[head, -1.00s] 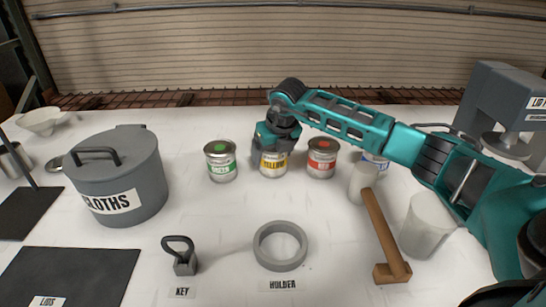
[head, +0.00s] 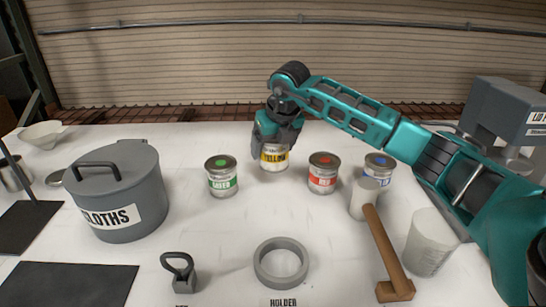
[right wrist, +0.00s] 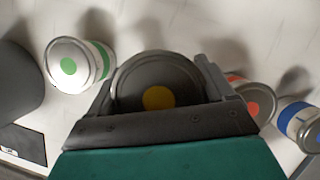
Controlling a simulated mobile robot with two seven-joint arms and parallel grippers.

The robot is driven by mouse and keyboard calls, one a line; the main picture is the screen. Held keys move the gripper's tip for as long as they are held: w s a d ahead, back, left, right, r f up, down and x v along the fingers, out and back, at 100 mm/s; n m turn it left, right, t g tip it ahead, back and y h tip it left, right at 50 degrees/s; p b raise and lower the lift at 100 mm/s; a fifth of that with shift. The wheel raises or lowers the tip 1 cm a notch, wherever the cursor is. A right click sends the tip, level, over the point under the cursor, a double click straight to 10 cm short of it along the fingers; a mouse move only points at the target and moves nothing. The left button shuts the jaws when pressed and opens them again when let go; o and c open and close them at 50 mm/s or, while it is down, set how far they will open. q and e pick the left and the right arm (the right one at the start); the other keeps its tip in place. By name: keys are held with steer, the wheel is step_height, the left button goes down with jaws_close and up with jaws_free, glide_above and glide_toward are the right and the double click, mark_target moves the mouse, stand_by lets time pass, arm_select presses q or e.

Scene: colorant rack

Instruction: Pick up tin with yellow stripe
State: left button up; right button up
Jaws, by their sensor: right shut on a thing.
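The tin with the yellow stripe (head: 274,158) is in the head view, between the green and red tins. My right gripper (head: 277,140) is over it from above and shut on it. The tin appears slightly raised off the white table. In the right wrist view the yellow-dotted lid (right wrist: 158,92) lies between the two fingers of my right gripper (right wrist: 160,85). The tin's upper part is hidden by the gripper in the head view. My left gripper is not in view.
A green tin (head: 222,177) stands to the left, a red tin (head: 323,174) and a blue tin (head: 377,170) to the right.

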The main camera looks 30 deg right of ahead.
step_height(320, 180, up, 13)
steer(key=shift+f, duration=0.1)
steer(key=shift+r, duration=0.35)
stand_by(0.5)
